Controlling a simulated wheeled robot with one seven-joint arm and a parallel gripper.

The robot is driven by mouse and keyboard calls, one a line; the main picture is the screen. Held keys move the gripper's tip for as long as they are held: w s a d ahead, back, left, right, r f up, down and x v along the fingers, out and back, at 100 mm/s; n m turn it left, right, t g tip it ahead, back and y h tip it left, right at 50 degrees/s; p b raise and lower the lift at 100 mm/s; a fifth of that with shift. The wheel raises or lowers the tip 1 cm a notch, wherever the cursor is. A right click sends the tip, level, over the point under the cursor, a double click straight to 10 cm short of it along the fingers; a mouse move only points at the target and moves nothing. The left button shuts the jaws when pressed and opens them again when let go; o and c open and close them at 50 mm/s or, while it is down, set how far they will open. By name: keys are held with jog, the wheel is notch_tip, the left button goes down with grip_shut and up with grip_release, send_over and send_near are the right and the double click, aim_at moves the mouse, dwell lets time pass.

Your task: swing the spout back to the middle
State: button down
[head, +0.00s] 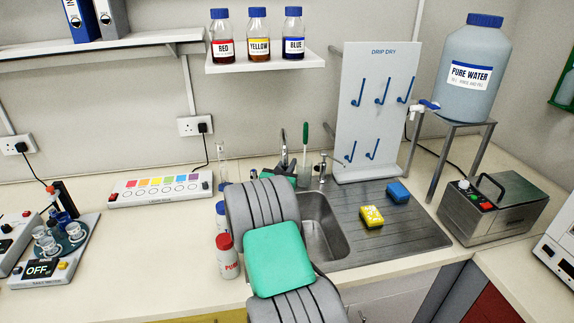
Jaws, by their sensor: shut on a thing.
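The spout (284,148) is a thin silver gooseneck rising at the back of the sink. My gripper (287,167), dark grey, is at its lower visible part and is shut on it. My grey and teal arm reaches up from the bottom of the view and hides much of the gripper, the spout's lower end and the left side of the sink (318,228). A small silver tap fitting (322,172) stands just right of the gripper. The exact finger contact is too small to make out.
A green-handled tool (305,138) stands close right of the spout. A red-capped bottle (228,258) and glassware stand left of my arm.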

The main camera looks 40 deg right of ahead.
jog(key=shift+r, duration=0.3)
jog(key=c, duration=1.8)
grip_release()
jog(key=o, duration=0.5)
jog(key=shift+w+f, duration=0.1)
jog(key=shift+f, duration=0.15)
jog(key=b+v, duration=0.2)
jog(key=v, duration=0.5)
jog(key=shift+s+a, duration=0.2)
jog(key=shift+a, duration=0.15)
